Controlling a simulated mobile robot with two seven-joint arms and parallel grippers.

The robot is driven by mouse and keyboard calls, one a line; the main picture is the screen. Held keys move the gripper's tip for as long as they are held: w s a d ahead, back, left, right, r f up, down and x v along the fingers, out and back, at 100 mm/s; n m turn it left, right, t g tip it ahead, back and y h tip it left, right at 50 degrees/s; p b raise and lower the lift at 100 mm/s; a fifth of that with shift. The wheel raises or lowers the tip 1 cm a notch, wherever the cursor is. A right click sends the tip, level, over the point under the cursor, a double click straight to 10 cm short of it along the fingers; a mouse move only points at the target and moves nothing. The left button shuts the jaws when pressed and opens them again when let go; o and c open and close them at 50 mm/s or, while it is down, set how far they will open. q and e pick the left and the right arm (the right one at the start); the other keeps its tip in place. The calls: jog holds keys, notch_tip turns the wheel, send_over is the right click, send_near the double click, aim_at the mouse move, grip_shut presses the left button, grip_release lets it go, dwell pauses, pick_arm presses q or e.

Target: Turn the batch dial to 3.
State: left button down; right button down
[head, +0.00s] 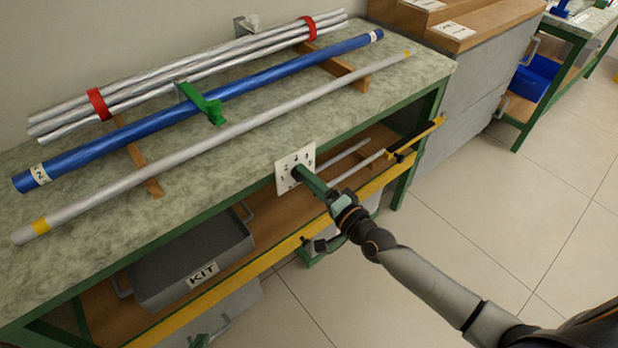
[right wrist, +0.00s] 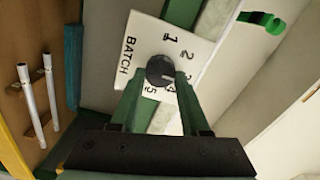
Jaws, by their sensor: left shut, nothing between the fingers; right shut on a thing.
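The batch dial is a dark round knob (right wrist: 160,70) on a white plate (right wrist: 145,35), which reads BATCH and carries numbers around the knob. In the head view the plate (head: 282,162) is on the front of the workbench. My right gripper (head: 303,175) reaches it from the lower right; in the right wrist view its green fingers (right wrist: 161,80) are shut on the knob. The 1 and 2 are clear, but a finger partly covers the numbers at the lower right. I cannot tell surely where the knob points.
Silver rods (head: 190,75), a blue rod (head: 215,97) and a grey rod (head: 250,125) lie across the bench top (head: 235,150). A grey KIT bin (head: 165,290) is on the shelf below. A yellow rail (head: 285,250) runs along the front. Floor on the right is clear.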

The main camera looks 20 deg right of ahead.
jog(key=shift+c, duration=1.9)
grip_release()
pick_arm(q)
jog(key=shift+r+p, duration=0.35)
jog(key=shift+p, duration=0.15)
pick_arm(e)
jog(key=v, duration=1.2)
jog(key=shift+s, duration=0.25)
jog(key=s+a+f+n+g+h, duration=0.3)
jog(key=s+a+f+n+g, duration=0.45)
jog(key=s+f+n, duration=0.45)
pick_arm(q)
jog(key=s+a+r+p, duration=0.1)
jog(key=a+r+p, duration=0.2)
jog(key=r+p, duration=0.8)
jog(key=p, duration=0.4)
jog(key=shift+s+r+n+y+p, duration=0.3)
jog(key=shift+y, duration=0.1)
pick_arm(e)
jog(key=d+r+n, duration=0.1)
jog(key=d+r, duration=0.2)
jog(key=r, duration=0.8)
jog(key=shift+s+d+h, duration=0.35)
jog(key=shift+h, duration=0.05)
